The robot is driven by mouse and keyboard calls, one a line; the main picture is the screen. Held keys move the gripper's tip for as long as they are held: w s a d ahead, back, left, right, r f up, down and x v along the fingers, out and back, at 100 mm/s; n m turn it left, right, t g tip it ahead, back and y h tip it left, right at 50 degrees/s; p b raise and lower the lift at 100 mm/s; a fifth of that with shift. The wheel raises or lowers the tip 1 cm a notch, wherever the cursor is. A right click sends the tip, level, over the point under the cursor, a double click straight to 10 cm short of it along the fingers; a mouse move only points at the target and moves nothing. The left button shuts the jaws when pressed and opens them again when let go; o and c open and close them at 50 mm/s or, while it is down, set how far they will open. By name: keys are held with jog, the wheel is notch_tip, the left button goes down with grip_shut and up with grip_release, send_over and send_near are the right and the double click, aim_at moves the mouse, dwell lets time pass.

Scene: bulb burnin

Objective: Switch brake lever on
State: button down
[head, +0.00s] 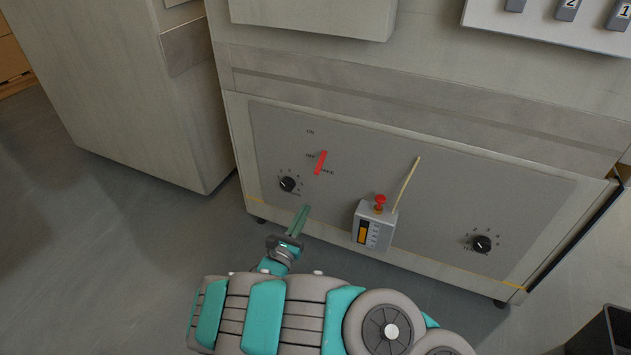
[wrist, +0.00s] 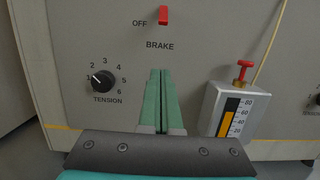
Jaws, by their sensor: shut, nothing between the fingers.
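The red brake lever (head: 321,162) stands on the grey panel at the left in the head view, with ON printed above it, OFF beside it and BRAKE below. In the wrist view the lever (wrist: 163,16) shows at the top, next to the OFF label and above the BRAKE label. My gripper (head: 304,210) is below the lever and apart from it. In the wrist view its green fingers (wrist: 160,75) are together and empty, pointing at the panel under the BRAKE label.
A black tension knob (head: 288,184) is left of my gripper. A grey box (head: 373,228) with a red knob (head: 380,199) and a gauge sticks out to the right, beside a thin pale rod (head: 407,183). Another black knob (head: 481,244) is at the far right.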

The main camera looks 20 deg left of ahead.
aim_at(321, 163)
dwell(0.3)
jog(key=x, duration=1)
jog(key=shift+d+b, duration=0.1)
jog(key=shift+b, duration=0.25)
jog(key=shift+s+r, duration=0.45)
jog(key=shift+r, duration=0.4)
jog(key=shift+s+r, duration=0.5)
jog(key=shift+r, duration=0.4)
jog(key=shift+r, duration=0.2)
